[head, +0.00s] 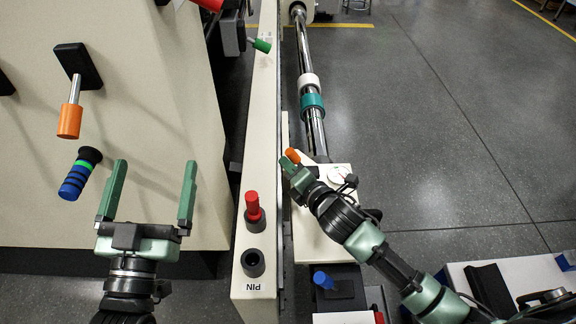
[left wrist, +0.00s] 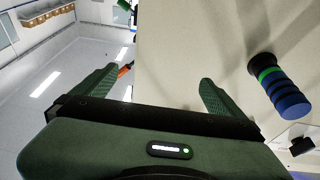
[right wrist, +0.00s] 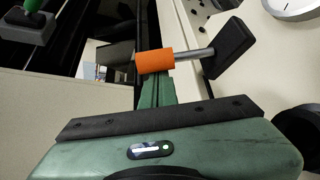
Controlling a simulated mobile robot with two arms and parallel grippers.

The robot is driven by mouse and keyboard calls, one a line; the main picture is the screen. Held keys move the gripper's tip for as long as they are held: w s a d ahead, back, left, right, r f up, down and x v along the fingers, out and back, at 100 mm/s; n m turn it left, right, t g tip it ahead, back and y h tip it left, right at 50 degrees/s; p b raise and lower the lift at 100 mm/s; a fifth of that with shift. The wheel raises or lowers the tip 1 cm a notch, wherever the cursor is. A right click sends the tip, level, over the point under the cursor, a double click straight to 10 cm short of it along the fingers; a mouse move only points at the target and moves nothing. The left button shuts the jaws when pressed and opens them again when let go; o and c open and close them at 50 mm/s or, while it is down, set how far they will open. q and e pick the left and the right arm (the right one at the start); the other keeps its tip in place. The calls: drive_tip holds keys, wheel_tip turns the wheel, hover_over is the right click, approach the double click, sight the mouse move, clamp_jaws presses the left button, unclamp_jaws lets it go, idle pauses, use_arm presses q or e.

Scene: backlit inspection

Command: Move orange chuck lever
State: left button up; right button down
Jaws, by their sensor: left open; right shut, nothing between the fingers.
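Two orange-handled levers show. One orange lever (head: 69,121) hangs on a metal rod from a black mount on the pale panel at left. Another orange handle (head: 292,155) is at the tip of my right gripper (head: 287,168). In the right wrist view this orange handle (right wrist: 154,61) has a metal rod and black base, and crosses in front of my shut fingers. I cannot tell whether they touch. The right gripper holds nothing. My left gripper (head: 154,165) is open and empty, right of a blue-banded knob (head: 77,178), which also shows in the left wrist view (left wrist: 281,88).
A red knob (head: 253,207) and a dark socket marked PIN (head: 252,262) sit on the pale rail between my arms. A green handle (head: 262,45) is farther up. A metal bar with a teal collar (head: 312,101) runs beyond my right gripper. Open floor lies right.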

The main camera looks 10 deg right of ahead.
use_arm(q)
drive_tip(key=shift+f, duration=0.1)
use_arm(e)
drive_tip(key=shift+d+r, duration=0.1)
drive_tip(key=shift+d, duration=0.05)
